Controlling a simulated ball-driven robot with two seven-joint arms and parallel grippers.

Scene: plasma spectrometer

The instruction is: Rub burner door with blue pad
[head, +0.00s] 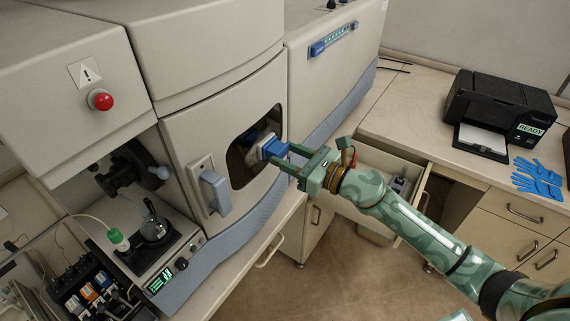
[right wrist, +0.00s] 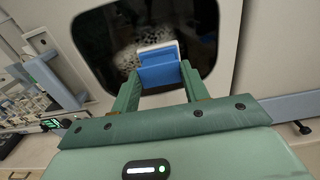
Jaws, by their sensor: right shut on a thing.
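The burner door (head: 226,150) is a pale panel on the front of the spectrometer, with a dark window (head: 240,163) and a grey-blue handle (head: 215,193). My right gripper (head: 278,157) is shut on the blue pad (head: 271,148), which has a white face turned toward the window. In the right wrist view the pad (right wrist: 160,72) sits between the two green fingers, in front of the dark window (right wrist: 110,38). Whitish smudges show on the glass left of the pad. I cannot tell whether the pad touches the glass. My left gripper is not in view.
An open drawer (head: 378,170) lies under my right arm. A black printer (head: 495,110) and blue gloves (head: 538,178) are on the right bench. The floor in front is mostly clear.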

